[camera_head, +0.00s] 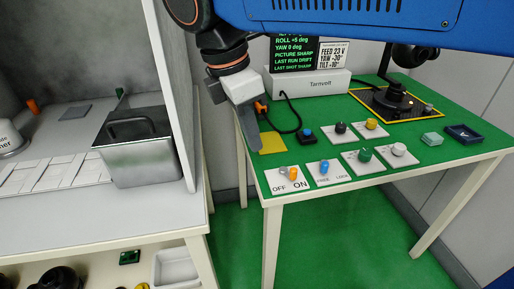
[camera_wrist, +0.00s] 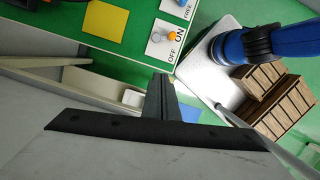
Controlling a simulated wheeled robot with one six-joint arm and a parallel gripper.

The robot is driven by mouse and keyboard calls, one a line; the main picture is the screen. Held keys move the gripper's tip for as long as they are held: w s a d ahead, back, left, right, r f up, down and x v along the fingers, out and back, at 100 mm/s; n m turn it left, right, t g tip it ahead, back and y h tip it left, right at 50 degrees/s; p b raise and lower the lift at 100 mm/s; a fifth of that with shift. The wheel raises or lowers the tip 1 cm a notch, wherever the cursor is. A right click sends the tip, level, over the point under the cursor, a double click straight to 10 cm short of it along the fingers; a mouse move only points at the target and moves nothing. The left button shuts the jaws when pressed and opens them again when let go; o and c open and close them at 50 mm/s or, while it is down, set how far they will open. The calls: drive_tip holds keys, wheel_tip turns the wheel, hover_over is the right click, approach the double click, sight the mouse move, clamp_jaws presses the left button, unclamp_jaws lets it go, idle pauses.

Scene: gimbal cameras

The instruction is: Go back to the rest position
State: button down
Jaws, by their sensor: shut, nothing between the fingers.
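My gripper (camera_head: 249,130) hangs from my blue arm at the upper middle of the head view, at the left edge of the green-topped table (camera_head: 323,203). Its grey fingers are shut with nothing between them and point downward. In the wrist view my gripper (camera_wrist: 163,98) shows as a dark bar with closed fingers. The yellow square (camera_head: 273,143) on the table is just right of the fingers in the head view. I cannot tell the exact gap between fingers and table edge.
Switch plates (camera_head: 287,181) and several knobs stand on the table. A Tarnvolt display (camera_head: 308,82) and a black gimbal device (camera_head: 396,98) are behind. A grey partition (camera_head: 171,80) and a bench with a metal box (camera_head: 139,160) stand left. Wooden crates (camera_wrist: 272,100) show in the wrist view.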

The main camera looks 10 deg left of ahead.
drive_tip(key=shift+r, duration=0.25)
